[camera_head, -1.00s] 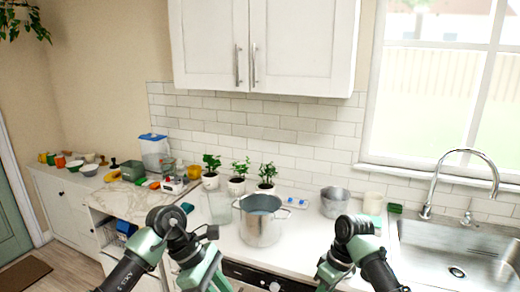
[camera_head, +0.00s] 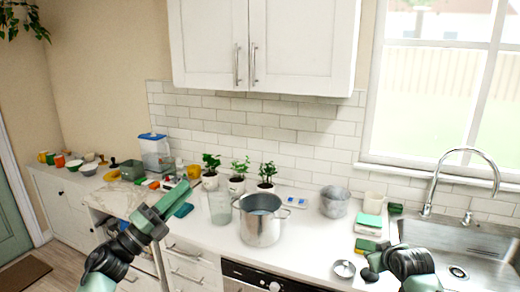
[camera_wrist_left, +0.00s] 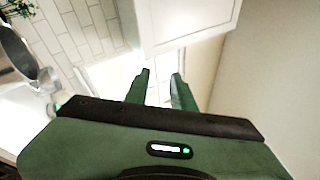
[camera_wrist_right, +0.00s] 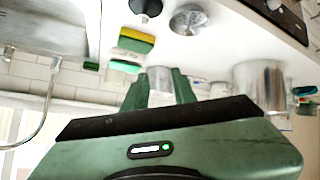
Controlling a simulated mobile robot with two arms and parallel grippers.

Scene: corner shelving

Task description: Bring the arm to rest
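My left gripper (camera_head: 188,190) is raised in front of the left part of the counter, pointing up and to the right. In the left wrist view its fingers (camera_wrist_left: 158,80) stand apart with nothing between them. My right arm is low at the right, in front of the sink. Its fingers cannot be made out in the head view. In the right wrist view the right gripper (camera_wrist_right: 160,78) has its fingers apart and holds nothing. The counter's items show between and beyond them.
A steel pot (camera_head: 261,226) stands mid-counter, beside a clear glass container (camera_head: 220,207). Potted plants (camera_head: 238,184) line the wall. Sponges (camera_head: 369,227) and a round metal piece (camera_head: 344,269) lie near my right arm. The sink (camera_head: 470,250) is at the right. Wall cabinets (camera_head: 265,45) hang above.

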